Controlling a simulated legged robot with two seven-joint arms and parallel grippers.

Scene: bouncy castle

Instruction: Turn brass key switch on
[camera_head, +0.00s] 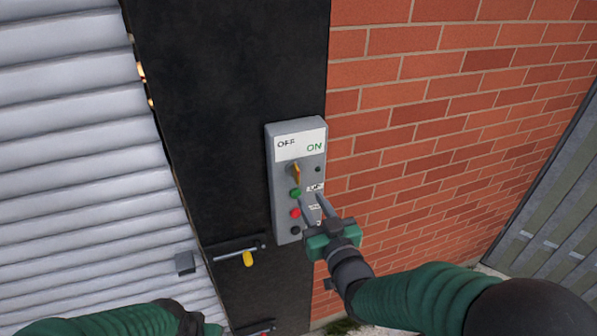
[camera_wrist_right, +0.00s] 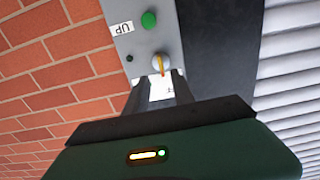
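The brass key switch (camera_head: 296,174) sits on a grey control box (camera_head: 284,237), below a white label (camera_head: 300,146) reading OFF on the left and ON on the right. The key handle stands roughly upright in the head view. My right gripper (camera_head: 311,198) is open in front of the box, its fingertips just below the key. In the right wrist view, the key (camera_wrist_right: 161,64) shows just past the gap between my right fingers (camera_wrist_right: 162,84); contact is not clear. Part of my left arm's end (camera_head: 198,322) shows at the bottom left; its fingers are out of view.
Below the key are a green button (camera_head: 296,192), a red button (camera_head: 295,213) and a black button (camera_head: 295,230). A shutter (camera_head: 75,140) is left, a brick wall (camera_head: 450,110) right.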

